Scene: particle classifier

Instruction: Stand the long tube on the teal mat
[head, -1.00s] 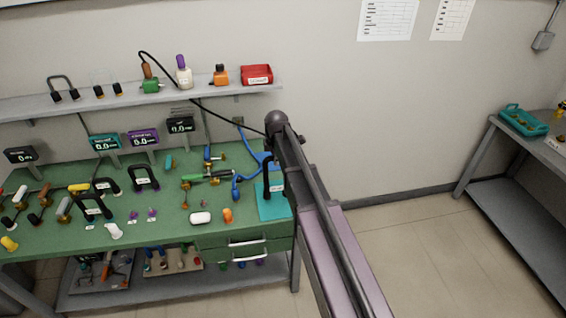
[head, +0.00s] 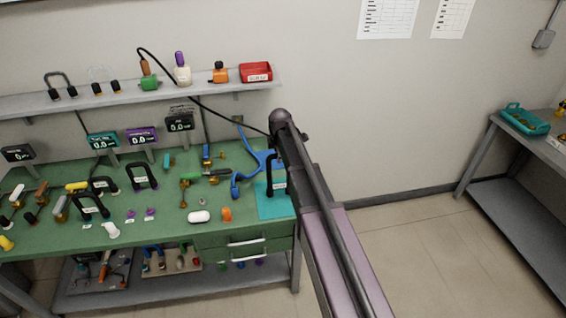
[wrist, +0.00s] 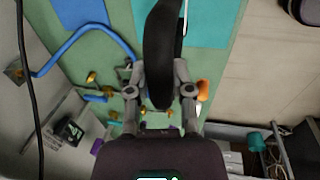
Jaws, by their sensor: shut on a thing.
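A black bent tube (head: 269,174) with a white label shows upright over the teal mat (head: 268,211) at the right end of the green bench. In the wrist view the black tube (wrist: 162,50) runs upward between the two fingers of my gripper (wrist: 161,92), which is shut on it. The teal mat (wrist: 215,22) lies beyond it at the top of that view. I cannot tell whether the tube's foot touches the mat. In the head view my arm's end covers the fingers.
A blue mat and blue bent tube (wrist: 98,33) lie beside the teal mat. Other black arches (head: 143,176), a white piece (head: 199,216) and an orange piece (head: 227,214) stand left on the bench. A shelf with a red bin (head: 256,72) runs above.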

